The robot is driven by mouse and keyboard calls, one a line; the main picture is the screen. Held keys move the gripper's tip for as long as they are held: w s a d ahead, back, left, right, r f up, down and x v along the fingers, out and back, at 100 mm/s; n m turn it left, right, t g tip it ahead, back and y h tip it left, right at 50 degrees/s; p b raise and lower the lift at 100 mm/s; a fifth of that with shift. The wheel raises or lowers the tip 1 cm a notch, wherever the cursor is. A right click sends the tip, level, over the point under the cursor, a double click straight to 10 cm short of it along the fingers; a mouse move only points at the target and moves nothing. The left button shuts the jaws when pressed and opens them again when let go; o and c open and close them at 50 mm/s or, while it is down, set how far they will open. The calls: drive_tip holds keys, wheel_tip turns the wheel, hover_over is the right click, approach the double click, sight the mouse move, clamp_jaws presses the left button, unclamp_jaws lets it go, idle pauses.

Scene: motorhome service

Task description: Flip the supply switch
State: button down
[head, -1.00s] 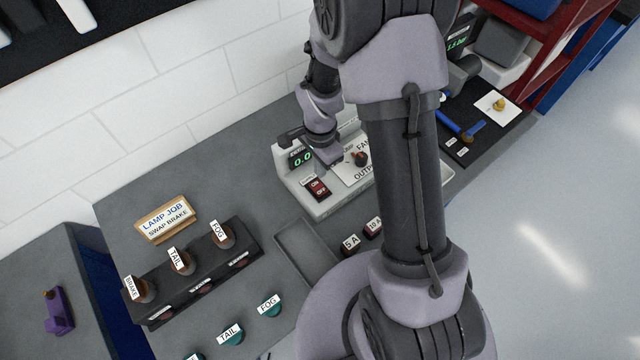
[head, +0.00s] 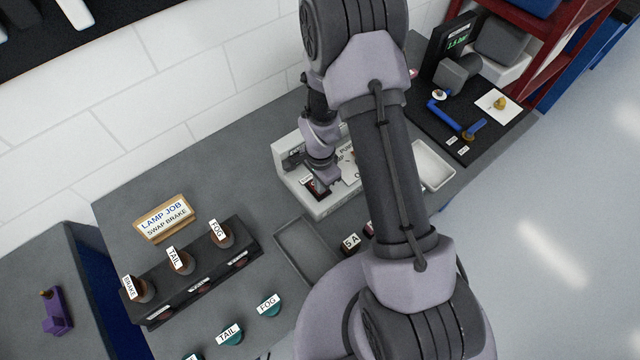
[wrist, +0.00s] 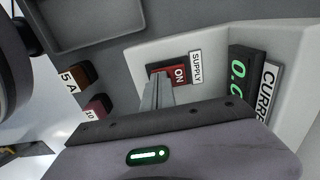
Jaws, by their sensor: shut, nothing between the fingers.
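The supply switch (wrist: 179,73) is a dark red rocker on the white supply box, with a SUPPLY label beside it. Its ON half shows in the wrist view; the other half is hidden behind my gripper fingers. In the head view the switch (head: 317,190) is partly covered by my wrist. My gripper (wrist: 158,80) is shut and empty, its fingertips right at the switch, overlapping its lower half in the picture. I cannot tell whether they touch it. The supply box (head: 335,207) stands on the grey bench.
A green-lit current display (wrist: 238,80) is beside the switch. Fuses marked 5 A (wrist: 76,77) and 10 (wrist: 96,107) stand near the box. An empty grey tray (head: 306,250) lies in front. A lamp rack (head: 195,270) and a job sign (head: 165,218) stand to the left.

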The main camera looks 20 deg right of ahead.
drive_tip(key=shift+s+f, duration=0.15)
drive_tip(key=shift+s, duration=0.05)
drive_tip(key=shift+w, duration=0.15)
drive_tip(key=shift+w+a+r, duration=0.1)
drive_tip(key=shift+w+a, duration=0.05)
drive_tip(key=shift+w, duration=0.25)
drive_tip(key=shift+w+a+r, duration=0.1)
drive_tip(key=shift+w, duration=0.3)
drive_tip(key=shift+s, duration=0.1)
